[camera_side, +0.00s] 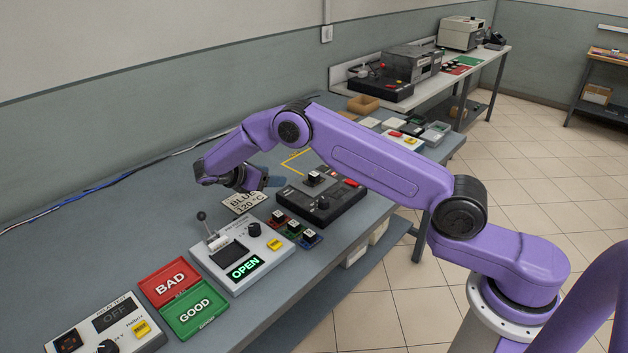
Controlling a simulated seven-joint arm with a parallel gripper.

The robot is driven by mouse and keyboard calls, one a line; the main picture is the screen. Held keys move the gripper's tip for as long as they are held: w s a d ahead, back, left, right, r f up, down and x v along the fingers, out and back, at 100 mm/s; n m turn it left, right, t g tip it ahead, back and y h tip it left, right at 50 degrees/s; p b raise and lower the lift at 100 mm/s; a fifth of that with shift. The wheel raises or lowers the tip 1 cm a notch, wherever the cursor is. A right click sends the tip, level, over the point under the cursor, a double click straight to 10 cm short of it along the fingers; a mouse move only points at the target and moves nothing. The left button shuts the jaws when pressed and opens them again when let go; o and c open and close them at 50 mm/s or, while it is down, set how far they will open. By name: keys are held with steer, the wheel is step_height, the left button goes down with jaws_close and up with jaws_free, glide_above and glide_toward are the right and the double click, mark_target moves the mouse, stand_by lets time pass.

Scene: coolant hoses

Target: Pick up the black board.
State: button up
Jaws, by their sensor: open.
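My gripper (271,182) is open above the left edge of a black device, near the sign reading "BLUE 120 °C" (243,202). Nothing shows between its fingers. A small dark piece with a white-marked top (314,177) sits on the black device (340,205); it may be the black board, but it is too small to be sure. My gripper is to its left, apart from it. Small red (278,217), green (293,228) and blue (310,238) boards with dark chips lie in a row in front of the device.
A white tester reading "OPEN" (243,268) with an upright lever stands front left. Red "BAD" (170,281) and green "GOOD" (195,310) plates lie beside it. Trays and a cardboard box (363,105) are farther back. Bare bench (120,235) lies along the wall.

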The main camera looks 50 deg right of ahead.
steer(key=d, duration=0.1)
glide_toward(313, 175)
steer(key=d+f, duration=0.2)
steer(key=f, duration=0.1)
steer(key=shift+w+d, duration=0.3)
steer(key=shift+d, duration=0.05)
steer(key=shift+d+r+x, duration=0.1)
steer(key=shift+r+x, duration=0.1)
steer(key=shift+x, duration=0.7)
steer(key=shift+d+r+x, duration=0.1)
steer(key=shift+r+x, duration=0.05)
steer(key=shift+x, duration=0.75)
steer(key=shift+d+r+x, duration=0.1)
steer(key=shift+r+x, duration=0.1)
steer(key=shift+x, duration=0.7)
steer(key=shift+s, duration=0.15)
jaws_close()
